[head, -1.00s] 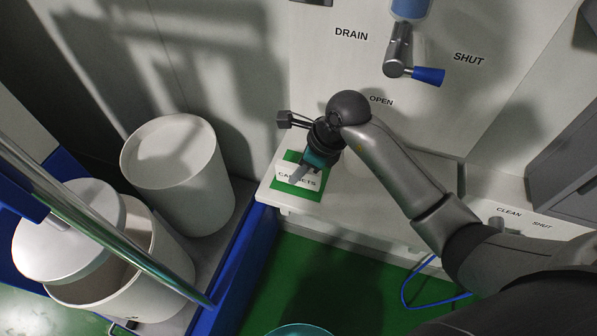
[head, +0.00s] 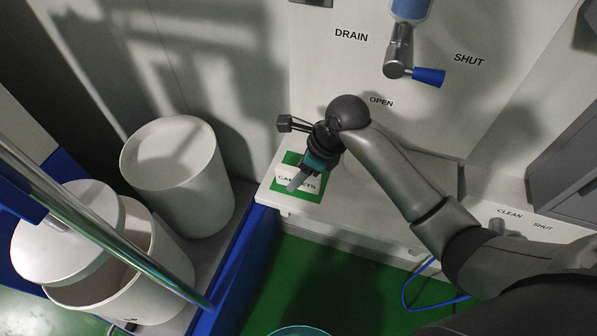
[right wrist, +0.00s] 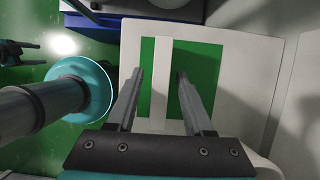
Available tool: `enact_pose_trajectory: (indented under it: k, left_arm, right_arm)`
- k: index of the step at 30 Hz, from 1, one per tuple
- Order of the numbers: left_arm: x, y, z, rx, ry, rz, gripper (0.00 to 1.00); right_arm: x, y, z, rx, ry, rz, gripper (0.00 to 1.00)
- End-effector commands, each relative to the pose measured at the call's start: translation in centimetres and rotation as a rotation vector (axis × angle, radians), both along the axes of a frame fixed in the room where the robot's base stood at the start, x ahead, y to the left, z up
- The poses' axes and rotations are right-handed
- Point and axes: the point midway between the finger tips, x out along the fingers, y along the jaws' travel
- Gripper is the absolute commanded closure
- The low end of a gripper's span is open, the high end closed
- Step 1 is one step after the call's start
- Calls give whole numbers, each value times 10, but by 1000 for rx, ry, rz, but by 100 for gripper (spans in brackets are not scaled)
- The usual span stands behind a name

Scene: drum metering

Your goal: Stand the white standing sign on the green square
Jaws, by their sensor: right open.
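The white standing sign (head: 309,184), with black lettering partly covered by my gripper, stands on the green square (head: 307,195) at the left end of a white ledge. In the right wrist view the sign (right wrist: 161,110) is a narrow white strip across the green square (right wrist: 205,65). My right gripper (head: 296,181) is open, with one finger on each side of the sign. In the right wrist view a narrow gap shows beside each finger (right wrist: 160,74). I cannot see the sign's foot clearly. My left gripper is not clearly in view.
A panel with a blue-handled valve (head: 400,55) rises behind the ledge (head: 350,205). White drums (head: 180,170) stand at the left, beside a blue edge. A teal round thing (right wrist: 80,88) is below the ledge. The ledge right of the square looks clear.

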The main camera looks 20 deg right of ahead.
Motion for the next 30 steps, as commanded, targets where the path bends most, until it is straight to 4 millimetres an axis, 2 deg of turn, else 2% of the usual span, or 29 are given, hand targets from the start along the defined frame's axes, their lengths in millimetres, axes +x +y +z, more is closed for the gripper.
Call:
enact_pose_trajectory:
  k: [5, 12, 18, 23, 30]
  left_arm:
    - [1, 0, 8, 0, -1, 0, 34]
    - [1, 0, 18, 0, -1, 0, 34]
    - [1, 0, 23, 0, -2, 0, 34]
    - [1, 0, 24, 0, -2, 0, 34]
    - [1, 0, 24, 0, -1, -1, 34]
  right_arm:
    - [-4, -8, 24, -2, -4, 0, 48]
    - [-15, -25, 73, -4, -5, 0, 48]
    - [-22, -35, 102, -2, -3, 0, 48]
    - [-25, -38, 112, 0, 0, 0, 48]
    - [-26, -38, 113, 1, 1, 0, 48]
